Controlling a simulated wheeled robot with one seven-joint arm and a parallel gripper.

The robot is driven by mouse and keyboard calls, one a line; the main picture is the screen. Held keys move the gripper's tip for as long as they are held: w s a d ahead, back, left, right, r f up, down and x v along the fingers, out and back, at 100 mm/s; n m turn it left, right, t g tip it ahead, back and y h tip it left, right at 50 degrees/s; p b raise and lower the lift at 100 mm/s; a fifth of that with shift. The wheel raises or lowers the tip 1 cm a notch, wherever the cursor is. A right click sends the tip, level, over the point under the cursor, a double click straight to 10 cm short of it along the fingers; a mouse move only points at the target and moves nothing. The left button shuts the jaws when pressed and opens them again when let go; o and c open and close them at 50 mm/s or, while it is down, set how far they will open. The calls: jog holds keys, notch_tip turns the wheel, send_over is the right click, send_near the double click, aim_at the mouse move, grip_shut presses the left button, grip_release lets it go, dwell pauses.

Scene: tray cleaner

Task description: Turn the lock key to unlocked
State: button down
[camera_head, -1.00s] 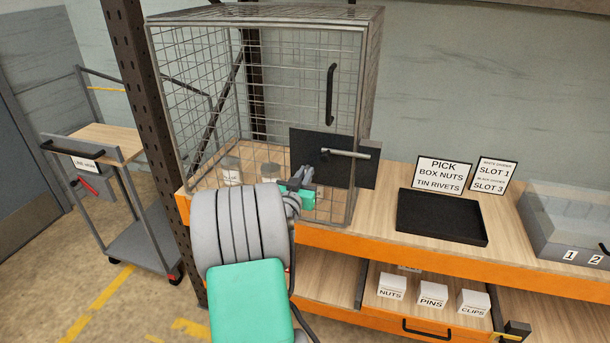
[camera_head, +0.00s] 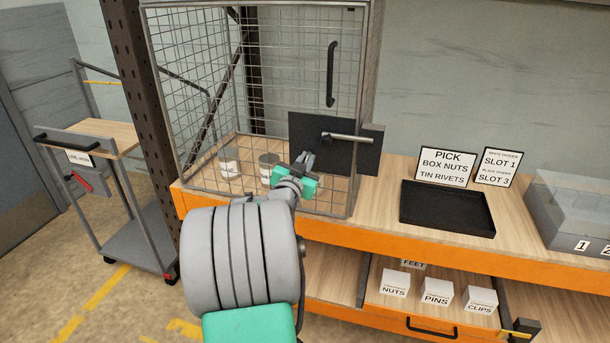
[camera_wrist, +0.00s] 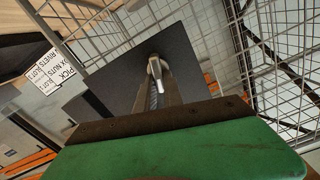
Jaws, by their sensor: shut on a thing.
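A dark lock plate (camera_head: 305,128) is on the front of the wire cage, with a silver lever handle (camera_head: 350,137) lying level across it. My gripper (camera_head: 305,160) is at the plate's lower left, below the lever's left end. In the wrist view the fingers (camera_wrist: 156,85) are shut on a small silver piece (camera_wrist: 154,64) standing out from the plate, which looks like the lock key. In the head view the fingers hide the key, and its turn angle cannot be read.
The wire cage (camera_head: 178,100) holds several tins (camera_head: 229,165) and has a black vertical door handle (camera_head: 331,75). To the right on the bench are a black tray (camera_head: 447,209), signs (camera_head: 446,166) and a grey bin (camera_head: 570,220). A trolley (camera_head: 125,135) stands at the left.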

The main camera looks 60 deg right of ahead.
jog(key=shift+s+f+m+b, duration=0.25)
jog(key=shift+m+b, duration=2.2)
jog(key=shift+b, duration=2.3)
jog(key=shift+s+f+m+b, duration=0.1)
jog(key=shift+f+m+b, duration=0.15)
jog(key=shift+m+b, duration=3.4)
jog(key=shift+s+f+m+b, duration=0.25)
jog(key=shift+m+b, duration=1.05)
jog(key=shift+b, duration=4.6)
jog(key=c, duration=1.5)
grip_release()
jog(key=shift+w+r, duration=0.1)
jog(key=shift+o, duration=0.2)
jog(key=s+a, duration=0.1)
jog(key=a, duration=0.6)
jog(key=shift+s+a, duration=0.15)
jog(key=shift+a, duration=0.15)
